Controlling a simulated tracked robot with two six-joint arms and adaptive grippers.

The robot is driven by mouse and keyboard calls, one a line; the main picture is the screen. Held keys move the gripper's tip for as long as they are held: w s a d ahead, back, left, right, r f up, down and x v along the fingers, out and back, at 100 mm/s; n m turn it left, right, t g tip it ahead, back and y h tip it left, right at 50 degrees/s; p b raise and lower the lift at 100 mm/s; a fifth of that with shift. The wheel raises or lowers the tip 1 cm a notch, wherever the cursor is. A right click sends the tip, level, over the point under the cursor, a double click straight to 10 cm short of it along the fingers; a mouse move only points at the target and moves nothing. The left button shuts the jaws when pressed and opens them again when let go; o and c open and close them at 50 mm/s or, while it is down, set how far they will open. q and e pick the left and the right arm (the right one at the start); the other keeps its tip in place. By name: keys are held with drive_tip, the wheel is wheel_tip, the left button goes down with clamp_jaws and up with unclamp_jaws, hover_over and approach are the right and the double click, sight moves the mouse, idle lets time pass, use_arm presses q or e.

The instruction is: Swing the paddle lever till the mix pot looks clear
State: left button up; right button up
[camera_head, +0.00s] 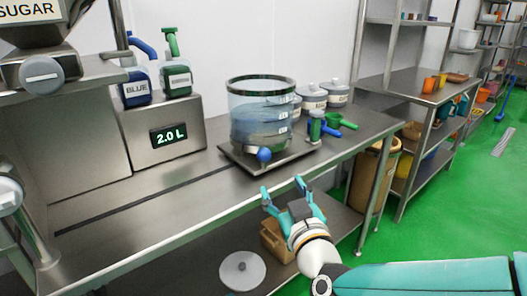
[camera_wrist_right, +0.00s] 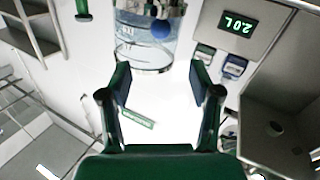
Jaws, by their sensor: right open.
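The mix pot (camera_head: 261,98) is a clear round vessel with a dark rim, standing on a flat plate on the steel counter. Bluish, partly clouded liquid fills its lower part. A blue ball knob (camera_head: 264,155), apparently the paddle lever's end, shows at the pot's lower front. The pot (camera_wrist_right: 128,50) and knob (camera_wrist_right: 161,28) also show at the top of the right wrist view. My right gripper (camera_head: 282,187) is open and empty, in front of the counter edge and apart from the knob. Its fingers (camera_wrist_right: 161,80) also show in the wrist view. My left gripper is not in view.
A display box (camera_head: 168,136) reading 2.0 L stands left of the pot, with blue (camera_head: 136,88) and green (camera_head: 178,80) bottles on it. Grey lidded tubs (camera_head: 313,97) and green and blue scoops (camera_head: 325,127) lie close right. The front counter strip is clear.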

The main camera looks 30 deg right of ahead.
sight(265, 160)
drive_tip(key=p+x, duration=0.2)
drive_tip(key=x, duration=1.3)
drive_tip(key=shift+w+f+p, duration=0.15)
drive_tip(key=shift+p, duration=0.2)
drive_tip(key=shift+a, duration=0.1)
clamp_jaws()
drive_tip(key=shift+a, duration=0.1)
